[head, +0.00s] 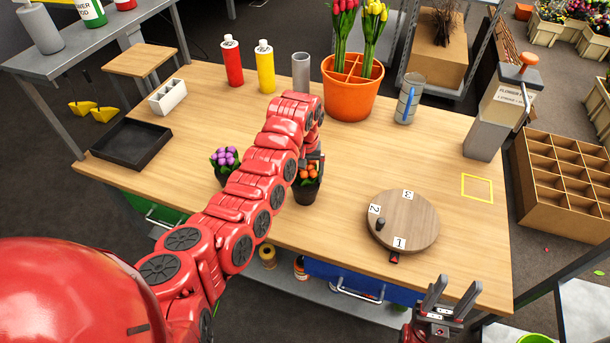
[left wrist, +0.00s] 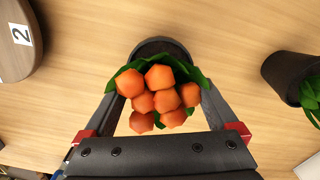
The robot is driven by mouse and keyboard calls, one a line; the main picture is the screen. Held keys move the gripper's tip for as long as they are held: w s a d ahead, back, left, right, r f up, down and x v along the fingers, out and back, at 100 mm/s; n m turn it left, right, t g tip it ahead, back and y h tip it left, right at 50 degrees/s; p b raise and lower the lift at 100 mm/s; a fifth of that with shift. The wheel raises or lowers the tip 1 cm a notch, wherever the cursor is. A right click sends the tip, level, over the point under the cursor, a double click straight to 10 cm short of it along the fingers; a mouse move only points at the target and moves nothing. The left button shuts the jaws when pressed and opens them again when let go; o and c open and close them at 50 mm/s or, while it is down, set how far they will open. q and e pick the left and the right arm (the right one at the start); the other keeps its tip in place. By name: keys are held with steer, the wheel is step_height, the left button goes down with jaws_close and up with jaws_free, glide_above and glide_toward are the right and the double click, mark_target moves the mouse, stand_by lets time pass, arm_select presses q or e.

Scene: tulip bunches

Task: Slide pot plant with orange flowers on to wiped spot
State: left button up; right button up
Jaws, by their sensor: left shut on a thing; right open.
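The pot plant with orange flowers (head: 306,192) stands on the table near its front edge, left of the round turntable. It also shows in the left wrist view (left wrist: 157,92), with round orange blooms, green leaves and a dark pot. My left gripper (head: 312,165) is over the plant from above, its fingers on both sides of the pot and shut on it. A yellow-outlined square (head: 477,188) marks a spot on the table's right side. My right gripper (head: 436,296) is open and empty in front of the table's front edge.
A round wooden turntable (head: 410,228) with number cards lies between the plant and the yellow square. A purple-flowered pot plant (head: 223,170) stands left of my arm. An orange tulip pot (head: 350,97), a glass jar (head: 409,100) and a grey dispenser (head: 485,138) stand behind. The table behind the turntable is clear.

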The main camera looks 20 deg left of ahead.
arm_select(q)
steer(key=shift+s+d, duration=0.1)
stand_by(0.3)
steer(key=o, duration=1.4)
steer(key=shift+r, duration=0.1)
steer(key=shift+r, duration=0.3)
step_height(320, 180, up, 17)
steer(key=b, duration=0.1)
steer(key=shift+f, duration=0.2)
